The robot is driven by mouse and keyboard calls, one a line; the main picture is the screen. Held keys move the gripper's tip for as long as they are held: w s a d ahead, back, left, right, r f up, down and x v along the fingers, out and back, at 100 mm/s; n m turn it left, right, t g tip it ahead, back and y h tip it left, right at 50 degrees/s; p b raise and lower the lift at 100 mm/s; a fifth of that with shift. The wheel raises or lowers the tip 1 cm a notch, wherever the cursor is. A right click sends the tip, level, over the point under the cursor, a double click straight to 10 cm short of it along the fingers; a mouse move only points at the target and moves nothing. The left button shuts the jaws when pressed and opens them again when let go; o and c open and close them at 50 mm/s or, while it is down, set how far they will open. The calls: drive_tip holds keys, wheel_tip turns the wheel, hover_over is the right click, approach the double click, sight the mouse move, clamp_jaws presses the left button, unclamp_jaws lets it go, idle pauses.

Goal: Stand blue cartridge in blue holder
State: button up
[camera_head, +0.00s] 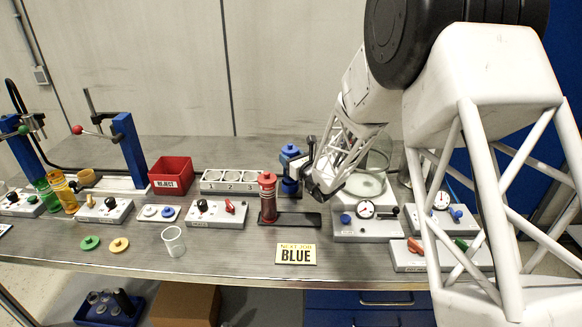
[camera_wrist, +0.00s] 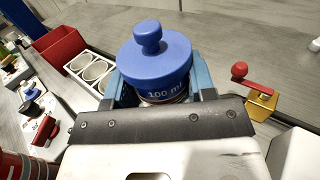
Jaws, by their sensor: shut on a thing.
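My gripper (camera_head: 300,168) is shut on the cartridge just below the cap, with a finger on each side (camera_wrist: 155,88). The cartridge looks upright behind and right of the red cartridge (camera_head: 268,200). Its lower end shows blue in the head view, but I cannot tell whether it touches anything. I cannot make out a separate blue holder; one may be hidden by the cartridge and gripper.
The red cartridge stands on a dark base plate (camera_head: 302,219). A white rack numbered 1 to 3 (camera_head: 232,190) and a red reject bin (camera_head: 171,173) are to the left. A gauge box (camera_head: 367,229) is to the right. A "BLUE" card (camera_head: 296,254) lies in front.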

drive_tip(key=shift+f, duration=1.75)
drive_tip(key=shift+f, duration=0.15)
drive_tip(key=o, duration=1.3)
drive_tip(key=shift+o, duration=0.2)
drive_tip(key=shift+s+d, duration=0.15)
drive_tip(key=v, duration=1.1)
drive_tip(key=shift+s+d, duration=0.25)
